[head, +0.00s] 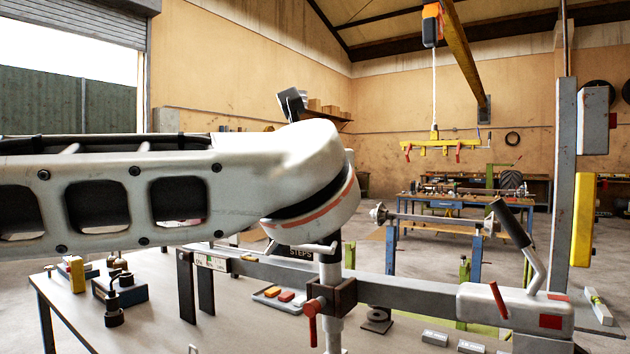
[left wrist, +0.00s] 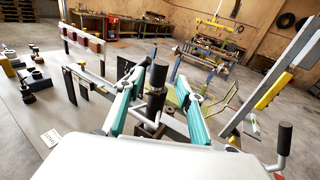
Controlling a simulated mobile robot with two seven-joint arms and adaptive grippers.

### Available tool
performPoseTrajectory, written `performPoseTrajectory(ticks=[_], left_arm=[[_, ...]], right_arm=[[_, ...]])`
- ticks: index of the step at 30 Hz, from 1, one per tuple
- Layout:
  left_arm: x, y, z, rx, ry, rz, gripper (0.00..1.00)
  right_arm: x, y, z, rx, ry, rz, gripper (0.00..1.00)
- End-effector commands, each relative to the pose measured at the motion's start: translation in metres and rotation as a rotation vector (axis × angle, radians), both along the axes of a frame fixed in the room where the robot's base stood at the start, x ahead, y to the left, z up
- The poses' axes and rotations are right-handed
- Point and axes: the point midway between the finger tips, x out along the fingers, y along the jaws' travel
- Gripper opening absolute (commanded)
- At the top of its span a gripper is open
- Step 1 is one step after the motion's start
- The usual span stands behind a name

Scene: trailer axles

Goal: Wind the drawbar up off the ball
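The grey drawbar (head: 400,293) runs across the bench area to a pale coupling head (head: 515,308) at right, which has a black-gripped lever (head: 510,222) and a red lever. I cannot see the ball under the head. An upright jack post (head: 330,330) stands in a dark clamp with a red handle on the drawbar. In the left wrist view, a black cylindrical grip (left wrist: 157,76) stands above the post. My left gripper (left wrist: 159,85) has its teal fingers spread on either side of it, with gaps visible. My arm hides this gripper in the head view. My right gripper is out of view.
A tray with orange blocks (head: 278,296) and dark fittings (head: 118,290) lie on the grey bench at left. A grey upright post (head: 562,190) with a yellow part stands at right. A hoist with a yellow beam (head: 440,148) hangs behind.

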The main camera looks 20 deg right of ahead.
Motion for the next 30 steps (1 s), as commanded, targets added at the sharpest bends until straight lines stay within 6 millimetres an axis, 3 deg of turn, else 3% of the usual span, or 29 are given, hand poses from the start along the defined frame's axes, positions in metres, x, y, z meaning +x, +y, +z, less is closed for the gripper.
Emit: performPoseTrajectory(ticks=[6,12,23,24,28,30], left_arm=[[-0.036,0.019,0.001,0.003,0.000,-0.001,0.37],[-0.057,0.029,0.000,0.004,0.003,-0.001,0.37],[-0.062,0.032,0.000,0.002,0.004,0.000,0.37],[-0.062,0.032,0.000,0.002,0.004,0.000,0.34],[-0.062,0.029,-0.010,0.008,0.031,-0.015,0.00],[-0.063,0.024,-0.029,0.018,0.083,-0.045,0.00]], right_arm=[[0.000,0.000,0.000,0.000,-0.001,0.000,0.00],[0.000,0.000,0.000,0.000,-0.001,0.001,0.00],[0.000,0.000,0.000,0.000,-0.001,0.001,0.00],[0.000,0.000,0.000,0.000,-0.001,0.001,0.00],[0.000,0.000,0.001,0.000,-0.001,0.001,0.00],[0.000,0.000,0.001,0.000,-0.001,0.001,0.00]])
